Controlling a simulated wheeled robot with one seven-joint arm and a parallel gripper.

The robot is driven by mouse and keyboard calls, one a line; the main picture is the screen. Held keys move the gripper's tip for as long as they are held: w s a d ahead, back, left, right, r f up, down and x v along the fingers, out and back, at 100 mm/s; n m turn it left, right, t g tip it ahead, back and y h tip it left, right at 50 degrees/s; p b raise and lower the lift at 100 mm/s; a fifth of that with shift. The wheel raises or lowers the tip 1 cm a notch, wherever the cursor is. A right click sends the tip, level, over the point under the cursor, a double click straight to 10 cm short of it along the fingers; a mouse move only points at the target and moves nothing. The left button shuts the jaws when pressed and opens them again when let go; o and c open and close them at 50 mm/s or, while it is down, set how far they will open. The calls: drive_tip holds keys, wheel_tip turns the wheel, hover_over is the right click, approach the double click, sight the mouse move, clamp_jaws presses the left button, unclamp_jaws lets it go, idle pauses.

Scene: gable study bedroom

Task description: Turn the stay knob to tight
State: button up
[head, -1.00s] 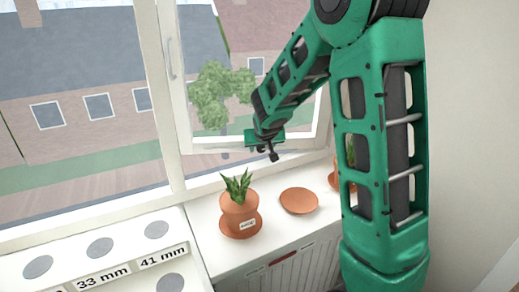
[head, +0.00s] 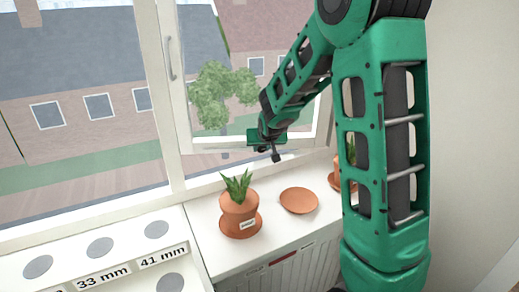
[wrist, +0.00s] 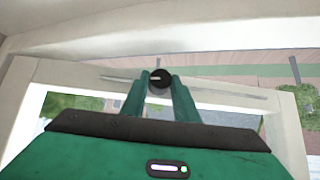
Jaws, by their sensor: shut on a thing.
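The stay knob (wrist: 159,79) is a small round black knob on the lower rail of the open window sash (wrist: 80,78), seen in the wrist view. My gripper (wrist: 160,77) has its two green fingers closed on either side of the knob. A thin pale bar (wrist: 117,78) runs left from the knob along the rail. No tight or loose marking can be read. In the head view my gripper (head: 267,143) is at the bottom of the open sash (head: 215,147), and my arm hides part of it. The knob cannot be made out clearly there.
Below the sash, the white sill (head: 285,232) holds a potted plant (head: 238,218) and an empty terracotta saucer (head: 299,201). Another pot (head: 335,181) is partly behind my arm. A white board (head: 130,248) with grey discs and millimetre labels lies at the lower left.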

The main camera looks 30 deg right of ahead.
drive_tip(key=m+y, duration=0.1)
drive_tip(key=d+m+t+y, duration=0.1)
drive_tip(key=y, duration=0.1)
drive_tip(key=shift+s+f, duration=0.15)
drive_tip(key=shift+f+m+t+y, duration=0.1)
drive_tip(key=shift+m+t+y, duration=0.7)
drive_tip(key=shift+y, duration=0.4)
drive_tip(key=o, duration=1.1)
drive_tip(key=shift+c, duration=0.2)
drive_tip(key=shift+s, duration=0.1)
drive_tip(key=v, duration=1)
drive_tip(key=shift+s+d, duration=0.15)
drive_tip(key=shift+s, duration=0.15)
